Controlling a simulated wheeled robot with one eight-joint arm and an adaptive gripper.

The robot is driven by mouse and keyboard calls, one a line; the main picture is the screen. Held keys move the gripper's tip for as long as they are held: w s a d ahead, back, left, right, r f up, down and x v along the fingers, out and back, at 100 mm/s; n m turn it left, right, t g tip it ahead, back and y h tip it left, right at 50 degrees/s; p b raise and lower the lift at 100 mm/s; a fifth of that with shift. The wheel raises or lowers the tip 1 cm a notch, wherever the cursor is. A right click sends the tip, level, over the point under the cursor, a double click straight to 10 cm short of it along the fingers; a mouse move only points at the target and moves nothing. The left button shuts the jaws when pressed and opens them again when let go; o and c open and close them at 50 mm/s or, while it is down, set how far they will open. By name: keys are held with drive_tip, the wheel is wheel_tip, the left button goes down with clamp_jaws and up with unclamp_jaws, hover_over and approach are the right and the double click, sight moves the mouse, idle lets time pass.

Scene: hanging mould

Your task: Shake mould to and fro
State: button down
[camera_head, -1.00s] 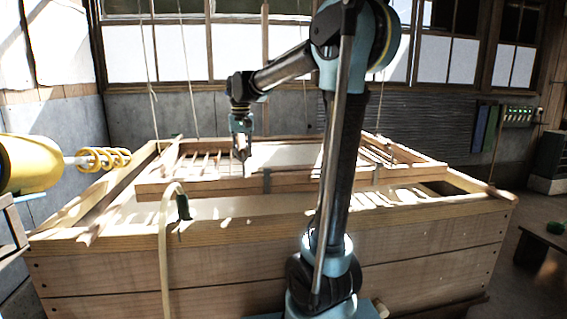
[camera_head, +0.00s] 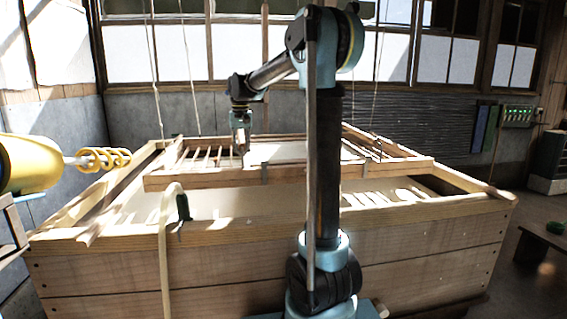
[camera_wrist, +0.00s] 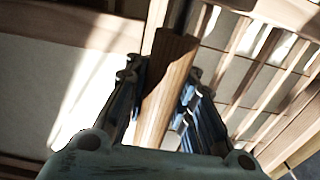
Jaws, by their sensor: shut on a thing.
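The mould (camera_head: 205,178) is a rectangular wooden frame with slats, hanging on thin cords over a large wooden vat. It looks roughly level. My gripper (camera_head: 241,148) reaches down to the mould's left-middle part in the head view. In the wrist view, my gripper's fingers (camera_wrist: 162,78) stand on both sides of a wooden bar of the mould (camera_wrist: 168,85), shut on it. Pale sheet-like surface and slats show beside the bar. The fingertips are small in the head view, and my arm hides part of the mould's front rail.
The wooden vat (camera_head: 180,255) surrounds the mould, with its long front wall nearest me. A pale hose (camera_head: 165,240) hooks over its front rim. A yellow machine with a coil (camera_head: 103,158) stands at left. Cords (camera_head: 190,75) hang behind. A low table (camera_head: 545,236) stands at right.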

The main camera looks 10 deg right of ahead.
sight(242, 149)
drive_tip(key=s, duration=0.8)
drive_tip(key=shift+w, duration=4)
drive_tip(key=s, duration=0.8)
drive_tip(key=shift+w, duration=0.1)
